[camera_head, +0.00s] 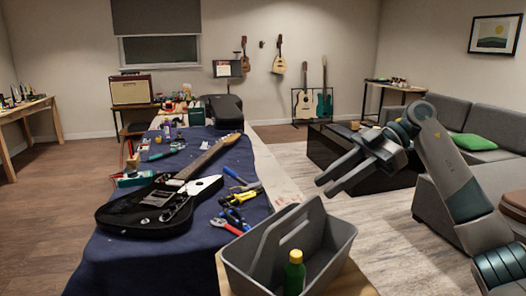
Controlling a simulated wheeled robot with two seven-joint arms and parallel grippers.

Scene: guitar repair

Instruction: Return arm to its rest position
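My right arm (447,170) comes in from the right side and is raised. Its gripper (323,188) points left and down, above and behind the grey tool caddy (338,238). The two fingers are apart with a gap between them, and nothing shows between them. My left gripper and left arm are not in view.
A black electric guitar (150,212) lies on the blue-covered workbench (110,262) among pliers (238,197) and other tools. A green bottle with a yellow cap (294,272) stands in the caddy. A grey sofa (488,125) is at right.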

